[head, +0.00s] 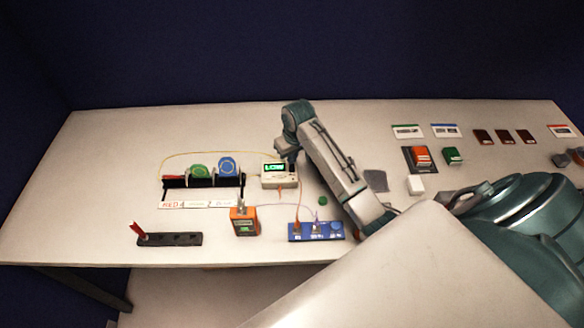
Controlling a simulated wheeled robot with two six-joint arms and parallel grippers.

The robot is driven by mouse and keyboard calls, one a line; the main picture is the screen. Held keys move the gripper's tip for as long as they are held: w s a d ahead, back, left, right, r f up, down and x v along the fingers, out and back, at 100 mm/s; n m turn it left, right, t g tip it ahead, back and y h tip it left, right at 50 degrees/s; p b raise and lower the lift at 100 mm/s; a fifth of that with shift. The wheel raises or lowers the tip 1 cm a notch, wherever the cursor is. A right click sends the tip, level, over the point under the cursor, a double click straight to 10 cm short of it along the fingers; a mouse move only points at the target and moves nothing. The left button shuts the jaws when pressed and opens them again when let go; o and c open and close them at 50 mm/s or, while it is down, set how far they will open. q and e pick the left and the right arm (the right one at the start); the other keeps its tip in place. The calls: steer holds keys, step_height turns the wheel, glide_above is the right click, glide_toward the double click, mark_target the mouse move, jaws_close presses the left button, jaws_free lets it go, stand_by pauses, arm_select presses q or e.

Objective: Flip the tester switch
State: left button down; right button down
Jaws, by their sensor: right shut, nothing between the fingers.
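A small white tester (272,183) with a lit green screen stands near the middle of the table. A yellow wire runs from its left side, and other leads come from its front. I cannot make out its switch at this size. My right gripper (287,161) points down at the tester's back right edge. It is shut and empty. I cannot tell whether its tips touch the tester. My left gripper is not in view.
A black rack (203,181) with green and blue spools is left of the tester. An orange device (244,224) and a blue terminal board (315,232) stand in front. A black strip (170,240) lies front left. Cards and blocks lie at right.

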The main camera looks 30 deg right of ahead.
steer(key=shift+f, duration=0.85)
steer(key=shift+s, duration=0.1)
steer(key=shift+r+p, duration=0.6)
steer(key=shift+r, duration=2.95)
